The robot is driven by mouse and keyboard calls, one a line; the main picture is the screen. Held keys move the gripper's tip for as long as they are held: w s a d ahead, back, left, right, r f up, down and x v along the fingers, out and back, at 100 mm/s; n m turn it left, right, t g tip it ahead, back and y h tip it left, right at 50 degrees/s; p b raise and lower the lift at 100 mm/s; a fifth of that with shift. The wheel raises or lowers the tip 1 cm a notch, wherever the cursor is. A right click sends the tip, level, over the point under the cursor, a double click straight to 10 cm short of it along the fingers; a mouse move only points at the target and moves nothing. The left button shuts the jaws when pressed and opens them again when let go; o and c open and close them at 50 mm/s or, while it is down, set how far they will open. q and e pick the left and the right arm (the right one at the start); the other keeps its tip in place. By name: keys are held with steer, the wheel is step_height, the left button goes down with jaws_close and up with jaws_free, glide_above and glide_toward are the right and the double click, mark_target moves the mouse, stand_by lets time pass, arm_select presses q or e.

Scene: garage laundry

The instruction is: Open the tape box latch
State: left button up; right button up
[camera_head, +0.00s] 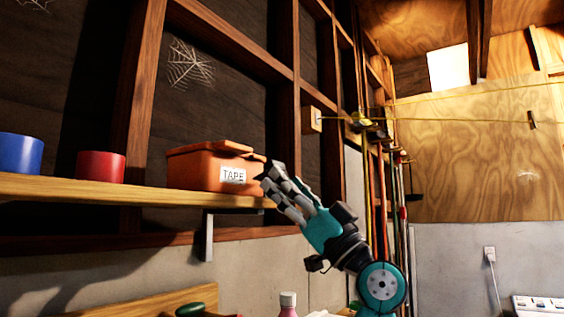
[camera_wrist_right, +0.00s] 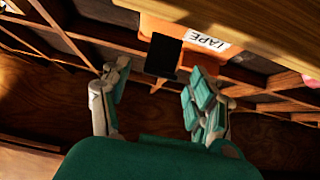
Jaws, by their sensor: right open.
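The orange tape box (camera_head: 205,172) with a white TAPE label sits on the wooden shelf at the left of the head view. Its lid looks down, with a raised orange part on top. My right gripper (camera_head: 270,182) is just right of the box, near the label end. In the right wrist view the gripper (camera_wrist_right: 155,90) is open and empty. The box (camera_wrist_right: 170,32) lies beyond the fingertips, with a dark rectangular piece (camera_wrist_right: 164,55) in front of it. I cannot tell whether that piece is the latch. My left gripper does not show.
A red tape roll (camera_head: 101,168) and a blue roll (camera_head: 20,154) stand on the wooden shelf (camera_head: 60,189) left of the box. A metal bracket (camera_head: 207,236) is under the shelf. Wall studs stand behind it, and long-handled tools hang to the right.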

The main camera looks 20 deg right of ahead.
steer(key=shift+p+x, duration=0.35)
steer(key=shift+x, duration=0.85)
steer(key=c, duration=1.2)
steer(key=shift+o, duration=0.2)
steer(key=shift+d+r+g+h, duration=0.15)
steer(key=shift+r+g+h, duration=0.2)
steer(key=shift+g+h, duration=0.05)
steer(key=shift+g, duration=0.3)
steer(key=o, duration=1.2)
steer(key=shift+c, duration=0.2)
steer(key=v, duration=1.2)
steer(key=shift+s+r, duration=0.1)
steer(key=shift+r, duration=0.05)
